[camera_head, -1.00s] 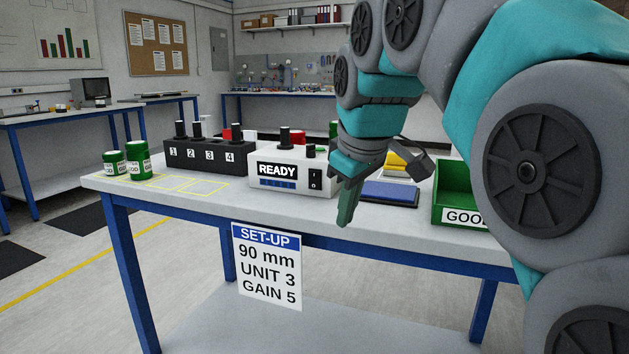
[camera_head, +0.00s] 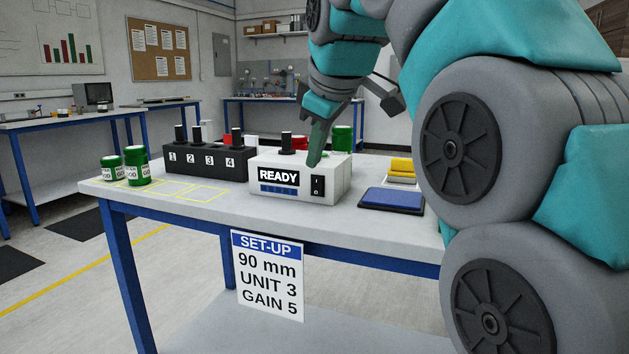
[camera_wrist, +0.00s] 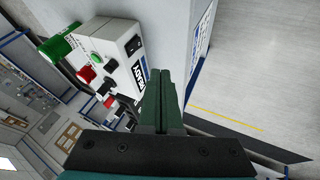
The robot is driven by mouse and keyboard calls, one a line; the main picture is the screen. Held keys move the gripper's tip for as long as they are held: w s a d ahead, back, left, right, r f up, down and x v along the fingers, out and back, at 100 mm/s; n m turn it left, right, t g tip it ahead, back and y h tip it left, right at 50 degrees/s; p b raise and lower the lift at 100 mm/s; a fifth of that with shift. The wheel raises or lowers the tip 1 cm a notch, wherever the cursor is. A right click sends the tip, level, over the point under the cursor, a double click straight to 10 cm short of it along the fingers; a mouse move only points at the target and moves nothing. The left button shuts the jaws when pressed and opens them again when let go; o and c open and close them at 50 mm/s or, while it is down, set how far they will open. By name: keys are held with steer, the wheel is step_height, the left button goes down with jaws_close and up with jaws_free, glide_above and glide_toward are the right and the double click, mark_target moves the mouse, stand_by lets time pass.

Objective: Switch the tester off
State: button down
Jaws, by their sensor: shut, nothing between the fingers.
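The tester (camera_head: 270,188) is a white box on the table, with a lit READY display (camera_head: 278,177) and a black rocker switch (camera_head: 317,187) on the right of its front face. In the wrist view the tester (camera_wrist: 112,45) lies at upper left, with its switch (camera_wrist: 134,45) in sight beyond the fingertips. My gripper (camera_head: 315,162) is shut and empty, pointing down. In the head view its tips overlap the tester's top right, just above the switch. In the wrist view my gripper (camera_wrist: 166,72) appears apart from the switch. Contact with the casing cannot be told.
A black holder (camera_head: 205,160) numbered 1 to 4 stands left of the tester. Green jars (camera_head: 137,166) stand at far left. A blue pad (camera_head: 392,201) and a yellow block (camera_head: 402,165) lie to the right. A set-up sign (camera_head: 268,276) hangs from the table's front.

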glide_toward(311, 195)
steer(key=f, duration=0.1)
steer(key=a+f, duration=0.1)
steer(key=f, duration=0.1)
steer(key=s+a+f, duration=0.1)
steer(key=shift+s+a+f, duration=0.1)
steer(key=shift+a+f, duration=0.1)
steer(key=shift+f, duration=0.1)
steer(key=w, duration=0.1)
steer(key=w+d+p, duration=0.1)
steer(key=shift+w+f, duration=0.15)
steer(key=shift+w, duration=0.15)
steer(key=shift+w+d+f, duration=0.15)
steer(key=shift+w+d, duration=0.05)
steer(key=shift+w, duration=0.4)
steer(key=shift+f, duration=0.15)
steer(key=shift+w+t+b, duration=0.15)
steer(key=shift+t+b, duration=0.15)
steer(key=shift+b, duration=0.05)
steer(key=shift+r, duration=0.3)
